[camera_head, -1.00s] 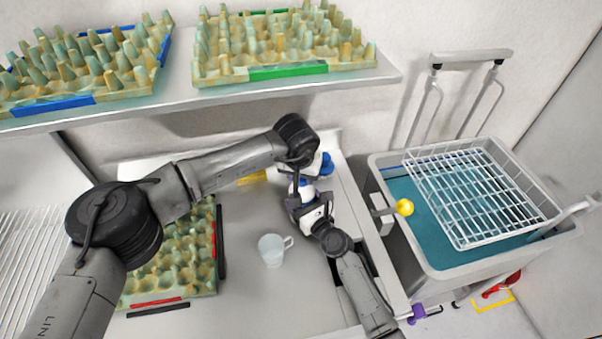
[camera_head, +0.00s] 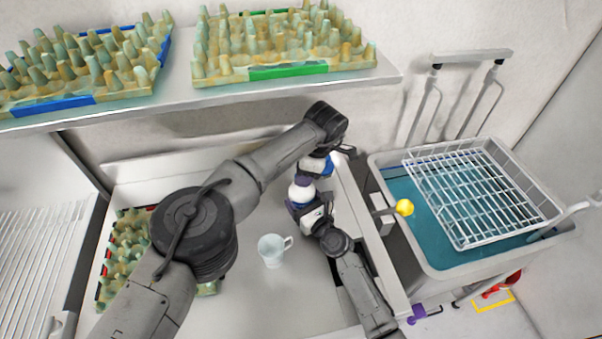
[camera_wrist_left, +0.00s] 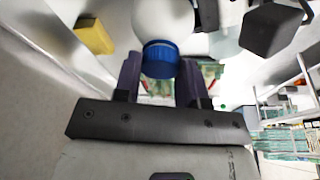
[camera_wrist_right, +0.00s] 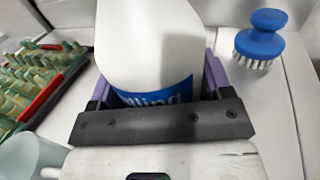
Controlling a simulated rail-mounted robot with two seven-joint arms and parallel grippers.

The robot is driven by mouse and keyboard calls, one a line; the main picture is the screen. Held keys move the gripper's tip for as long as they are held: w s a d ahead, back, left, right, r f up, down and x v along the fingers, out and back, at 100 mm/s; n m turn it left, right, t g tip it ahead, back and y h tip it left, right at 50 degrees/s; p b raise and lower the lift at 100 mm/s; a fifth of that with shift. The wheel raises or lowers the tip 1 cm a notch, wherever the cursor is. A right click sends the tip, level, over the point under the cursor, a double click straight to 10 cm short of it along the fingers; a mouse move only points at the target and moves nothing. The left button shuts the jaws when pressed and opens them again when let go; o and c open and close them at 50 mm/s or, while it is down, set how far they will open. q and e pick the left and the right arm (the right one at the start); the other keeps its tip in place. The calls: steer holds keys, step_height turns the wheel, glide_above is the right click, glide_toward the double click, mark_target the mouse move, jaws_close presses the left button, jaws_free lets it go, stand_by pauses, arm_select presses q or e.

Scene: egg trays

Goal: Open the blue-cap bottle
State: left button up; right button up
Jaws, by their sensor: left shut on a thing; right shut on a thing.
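A white bottle (camera_head: 302,194) stands upright on the worktop, and it also shows in the left wrist view (camera_wrist_left: 163,16). My right gripper (camera_wrist_right: 155,95) is shut around its body over the blue label. The blue cap (camera_wrist_left: 160,60) sits against the bottle, between the fingers of my left gripper (camera_wrist_left: 160,80), which is shut on it. In the head view my left gripper (camera_head: 303,180) is at the bottle's top and largely hides the cap. The bottle's top is cut off in the right wrist view.
A blue scrub brush (camera_wrist_right: 262,38) lies behind the bottle. A clear mug (camera_head: 271,251) stands in front. An egg tray (camera_head: 104,270) lies at left, partly behind my left arm. More egg trays (camera_head: 288,71) are on the shelf (camera_head: 170,112). A teal-filled sink (camera_head: 440,245) holds a wire basket.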

arm_select(q)
steer(key=o, duration=1)
steer(key=shift+r, duration=0.1)
